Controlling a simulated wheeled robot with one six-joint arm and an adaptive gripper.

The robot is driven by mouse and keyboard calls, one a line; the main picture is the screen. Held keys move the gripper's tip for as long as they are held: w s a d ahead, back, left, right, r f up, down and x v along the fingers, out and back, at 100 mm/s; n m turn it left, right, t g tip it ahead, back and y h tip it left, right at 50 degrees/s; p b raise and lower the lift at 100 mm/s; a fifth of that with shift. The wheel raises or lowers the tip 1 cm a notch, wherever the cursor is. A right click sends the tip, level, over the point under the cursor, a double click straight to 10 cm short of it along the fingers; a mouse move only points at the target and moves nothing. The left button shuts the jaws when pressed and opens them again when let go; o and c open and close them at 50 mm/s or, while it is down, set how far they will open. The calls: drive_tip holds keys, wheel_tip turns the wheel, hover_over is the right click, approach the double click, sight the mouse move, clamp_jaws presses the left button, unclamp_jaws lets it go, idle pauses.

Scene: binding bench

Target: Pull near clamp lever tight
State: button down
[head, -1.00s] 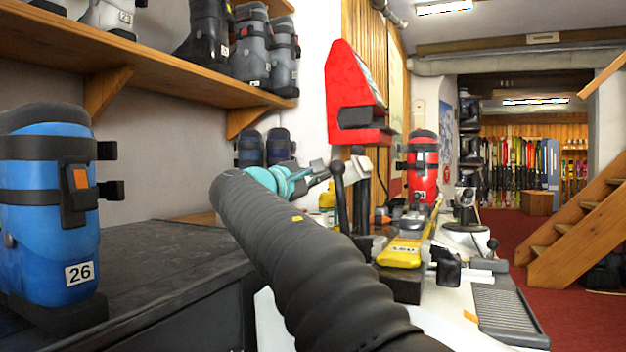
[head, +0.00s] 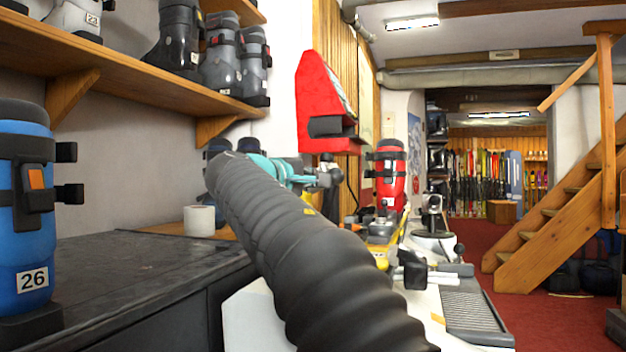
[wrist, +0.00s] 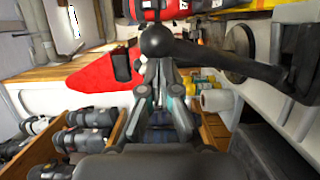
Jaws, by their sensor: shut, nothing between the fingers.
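The black clamp lever with a round ball knob shows large in the wrist view (wrist: 157,40), its bar running off to the right. My gripper (wrist: 159,68) has its fingertips close together right at the knob. The knob lies at or just beyond the tips, not between them; I cannot tell whether they touch. In the head view my gripper (head: 316,174) is beside the dark knob (head: 335,177), and my arm hides most of the lever and its clamp. A yellow ski (head: 381,256) lies on the bench, partly hidden by my arm.
A second black clamp (head: 412,268) stands farther right on the bench. A red boot (head: 388,175) stands behind, and a red pointed fixture (head: 325,105) hangs above. A white cup (head: 199,220) and a blue boot (head: 25,210) are at left.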

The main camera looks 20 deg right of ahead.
idle(0.3)
drive_tip(key=w+a+p+v, duration=0.1)
drive_tip(key=w+v, duration=0.1)
drive_tip(key=v, duration=1.1)
drive_tip(key=shift+w+a, duration=0.15)
drive_tip(key=shift+a, duration=0.15)
